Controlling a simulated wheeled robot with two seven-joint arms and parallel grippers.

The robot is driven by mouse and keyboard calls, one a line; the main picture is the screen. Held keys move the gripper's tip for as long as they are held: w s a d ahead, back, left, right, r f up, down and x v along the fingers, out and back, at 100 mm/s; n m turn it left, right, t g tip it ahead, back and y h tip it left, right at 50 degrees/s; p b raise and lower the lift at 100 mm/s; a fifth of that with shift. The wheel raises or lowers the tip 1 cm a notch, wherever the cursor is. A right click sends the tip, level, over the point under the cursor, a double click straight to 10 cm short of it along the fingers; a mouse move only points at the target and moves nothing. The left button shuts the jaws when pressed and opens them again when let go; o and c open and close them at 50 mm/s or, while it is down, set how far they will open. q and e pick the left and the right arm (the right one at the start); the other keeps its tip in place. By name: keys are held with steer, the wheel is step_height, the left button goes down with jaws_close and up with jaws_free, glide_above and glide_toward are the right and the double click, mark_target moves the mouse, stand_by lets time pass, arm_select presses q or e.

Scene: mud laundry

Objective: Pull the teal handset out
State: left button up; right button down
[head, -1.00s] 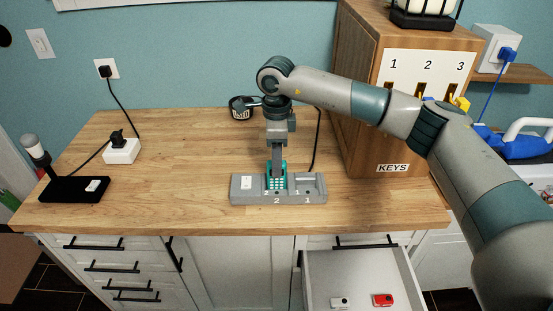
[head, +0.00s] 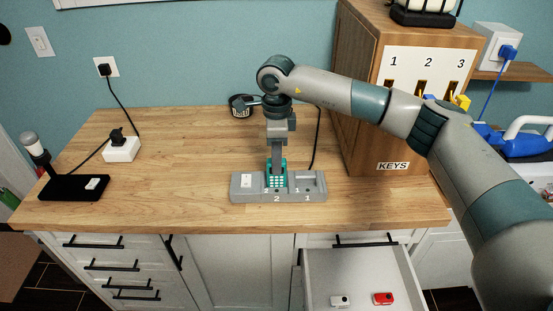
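The teal handset (head: 277,181) with a light keypad stands in the middle slot of a grey charging dock (head: 308,197) on the wooden counter. My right gripper (head: 277,167) points straight down at the top of the handset, with its fingers at the handset's upper end. The fingers overlap the handset in this view, and I cannot tell whether they are closed on it. The dock's right slot looks empty, and a white item (head: 246,181) sits at its left. My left gripper is not in view.
A wooden key cabinet (head: 365,140) stands right of the dock. A black base (head: 70,189) and a white power block (head: 121,150) are at the left. An open drawer (head: 365,275) below holds a red item (head: 383,298) and a white one (head: 340,301). The middle-left counter is clear.

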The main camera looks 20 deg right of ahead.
steer(key=shift+r, duration=0.15)
stand_by(0.5)
steer(key=shift+r+p, duration=1.25)
steer(key=shift+r, duration=2.65)
